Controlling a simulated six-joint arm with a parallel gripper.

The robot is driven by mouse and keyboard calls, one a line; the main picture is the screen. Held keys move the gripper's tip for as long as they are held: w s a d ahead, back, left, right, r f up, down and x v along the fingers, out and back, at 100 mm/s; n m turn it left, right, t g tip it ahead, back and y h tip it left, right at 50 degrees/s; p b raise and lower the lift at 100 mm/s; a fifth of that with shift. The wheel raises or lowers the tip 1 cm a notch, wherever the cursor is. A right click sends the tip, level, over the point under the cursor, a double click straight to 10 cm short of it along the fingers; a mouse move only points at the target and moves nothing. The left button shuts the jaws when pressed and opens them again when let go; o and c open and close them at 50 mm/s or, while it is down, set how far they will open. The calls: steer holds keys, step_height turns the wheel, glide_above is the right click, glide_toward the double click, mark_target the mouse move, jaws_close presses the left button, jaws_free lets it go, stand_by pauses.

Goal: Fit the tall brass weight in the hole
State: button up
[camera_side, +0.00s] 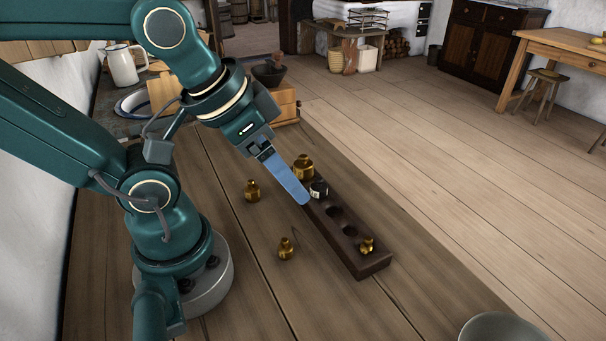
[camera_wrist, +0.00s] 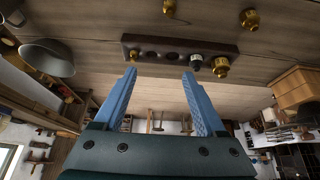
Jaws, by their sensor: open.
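Two brass weights stand loose on the table: a wider one (camera_side: 252,190) and a slimmer one (camera_side: 286,249) nearer the camera. I cannot tell for sure which is the tall one. Both show at the top of the wrist view, the wider (camera_wrist: 249,18) and the slimmer (camera_wrist: 169,8), the latter partly cut off. The dark wooden block (camera_side: 368,268) has open holes near its middle and also shows in the wrist view (camera_wrist: 228,48). My gripper (camera_side: 304,198) is above the table by the block; in the wrist view its blue fingers (camera_wrist: 159,72) are apart with nothing between.
The block holds a large brass weight (camera_side: 303,168) at its far end, a dark-and-silver weight (camera_side: 319,188) beside it, and a small brass weight (camera_side: 367,245) at its near end. A grey bowl (camera_side: 500,328) stands at the front right.

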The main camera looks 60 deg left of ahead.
steer(key=n+g, duration=0.5)
steer(key=n, duration=2.7)
glide_above(251, 181)
steer(key=f, duration=0.8)
steer(key=shift+w+d+f, duration=0.15)
steer(key=shift+w+f, duration=0.15)
steer(key=shift+s+a+f+g, duration=0.2)
steer(key=shift+s+f+g, duration=0.1)
steer(key=shift+s+f, duration=0.1)
steer(key=shift+w+f, duration=0.1)
steer(key=shift+f, duration=2.2)
